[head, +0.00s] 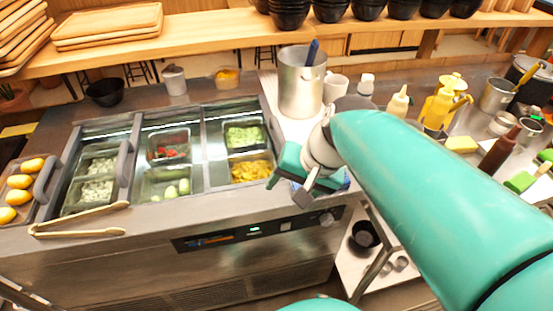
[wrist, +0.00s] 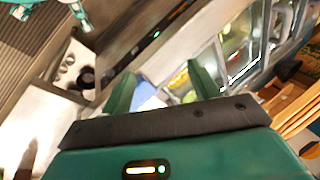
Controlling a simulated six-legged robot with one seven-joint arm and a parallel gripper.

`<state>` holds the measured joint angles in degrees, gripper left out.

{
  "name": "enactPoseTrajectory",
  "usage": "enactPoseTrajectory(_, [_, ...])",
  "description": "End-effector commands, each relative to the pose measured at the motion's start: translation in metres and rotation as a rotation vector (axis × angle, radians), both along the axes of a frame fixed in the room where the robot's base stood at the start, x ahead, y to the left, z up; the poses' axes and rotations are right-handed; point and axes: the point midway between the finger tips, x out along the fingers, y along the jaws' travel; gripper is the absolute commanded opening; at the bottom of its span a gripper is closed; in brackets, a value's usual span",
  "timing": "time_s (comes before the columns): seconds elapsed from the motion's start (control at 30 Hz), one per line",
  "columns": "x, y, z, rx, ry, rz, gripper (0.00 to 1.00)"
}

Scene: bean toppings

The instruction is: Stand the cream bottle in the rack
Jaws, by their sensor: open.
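A cream-coloured squeeze bottle (head: 398,101) stands upright on the counter right of centre in the head view, just behind my arm. My gripper (head: 290,188) is at the counter's front edge, well to the left of and nearer than that bottle. In the wrist view its two green fingers (wrist: 160,82) are apart, with nothing clearly held between them. A small blue-and-white thing (wrist: 150,103) shows beyond the fingers; I cannot tell what it is. I cannot make out a rack for certain; my arm hides part of the counter.
A steel pot (head: 301,82) and a white mug (head: 336,87) stand behind my gripper. Yellow bottles (head: 438,107) and a dark red bottle (head: 499,152) stand to the right. Topping bins (head: 161,195) and wooden tongs (head: 80,225) lie left.

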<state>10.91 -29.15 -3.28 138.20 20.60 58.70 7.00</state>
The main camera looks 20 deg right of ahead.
Motion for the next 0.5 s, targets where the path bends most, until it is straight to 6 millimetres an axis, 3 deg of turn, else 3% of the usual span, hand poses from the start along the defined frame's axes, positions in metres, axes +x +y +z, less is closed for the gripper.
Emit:
enactPoseTrajectory(0.2, [-0.023,0.011,0.017,-0.370,-0.198,0.342,0.61])
enactPoseTrajectory(0.5, [-0.026,0.011,0.022,-0.463,-0.246,0.419,0.61])
